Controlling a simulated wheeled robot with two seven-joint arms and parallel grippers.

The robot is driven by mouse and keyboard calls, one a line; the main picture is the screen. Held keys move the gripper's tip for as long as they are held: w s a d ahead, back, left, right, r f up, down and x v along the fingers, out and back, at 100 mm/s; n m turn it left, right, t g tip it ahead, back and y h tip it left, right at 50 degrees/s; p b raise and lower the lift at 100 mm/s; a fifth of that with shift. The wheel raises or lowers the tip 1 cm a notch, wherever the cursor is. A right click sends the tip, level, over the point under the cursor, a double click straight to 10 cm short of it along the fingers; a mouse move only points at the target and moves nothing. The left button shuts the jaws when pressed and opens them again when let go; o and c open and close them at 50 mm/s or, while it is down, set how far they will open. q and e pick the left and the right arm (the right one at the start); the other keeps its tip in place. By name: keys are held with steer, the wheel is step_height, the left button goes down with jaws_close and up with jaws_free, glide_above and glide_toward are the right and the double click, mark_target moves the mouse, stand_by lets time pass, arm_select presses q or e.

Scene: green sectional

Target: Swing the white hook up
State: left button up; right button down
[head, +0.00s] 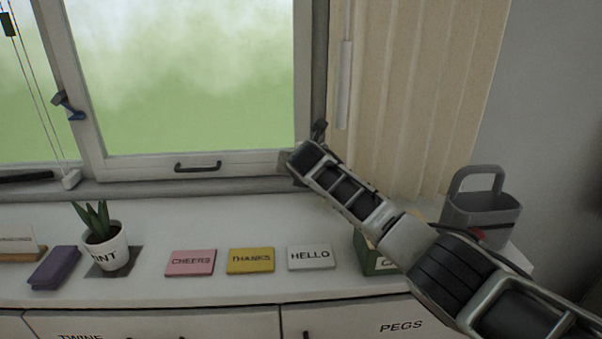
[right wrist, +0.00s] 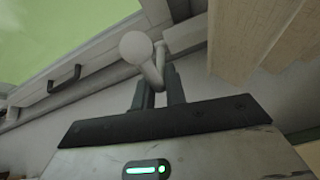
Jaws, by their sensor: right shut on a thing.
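The white hook (right wrist: 137,48) shows in the right wrist view as a pale piece with a round end and a bent arm, close to the window frame. My right gripper (right wrist: 160,82) is shut on the bent arm, with the round end standing out beyond the fingers at the upper left. In the head view my right arm reaches up from the lower right to the window's lower right corner. There its own wrist hides the fingers and the hook. My left gripper is not in view.
The window (head: 185,80) has a dark handle (head: 198,166) on its lower rail. Below, the white sill holds a plant pot (head: 106,248), pink, yellow and white cards, a green box (head: 371,258) and a grey caddy (head: 480,215). A beige blind (head: 420,90) hangs at right.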

steer(key=shift+w+d+r+g, duration=0.1)
steer(key=shift+w+r+g, duration=0.15)
steer(key=shift+g, duration=0.15)
steer(key=c, duration=1.5)
jaws_free()
steer(key=shift+r, duration=0.1)
steer(key=b+v, duration=0.1)
steer(key=v, duration=1.5)
steer(key=shift+b, duration=0.3)
